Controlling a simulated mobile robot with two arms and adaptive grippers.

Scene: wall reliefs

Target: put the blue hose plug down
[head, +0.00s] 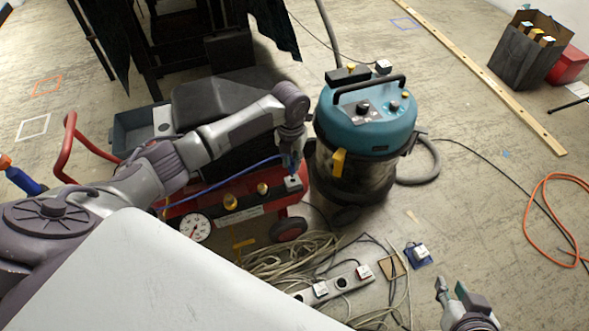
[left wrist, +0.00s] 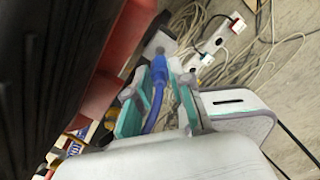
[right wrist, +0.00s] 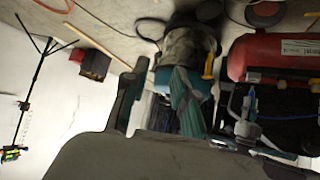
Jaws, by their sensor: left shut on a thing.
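My left gripper (head: 291,155) is shut on the blue hose plug beside the red compressor (head: 228,205). In the left wrist view the blue hose (left wrist: 156,92) runs between its teal fingers, and a grey block (left wrist: 160,43) lies just past the fingertips. The plug itself is mostly hidden by the fingers. In the head view the blue hose (head: 235,172) runs from the compressor up to the gripper. My right gripper (head: 452,290) is open and empty, low at the right. Its two fingers (right wrist: 155,95) stand apart in the right wrist view.
A teal vacuum cleaner (head: 368,115) stands right of the left gripper. Tangled cables (head: 290,258) and a white power strip (head: 340,284) lie in front. A white plug (head: 420,251) sits on a blue pad. An orange cable (head: 545,200) lies right. Floor between is partly clear.

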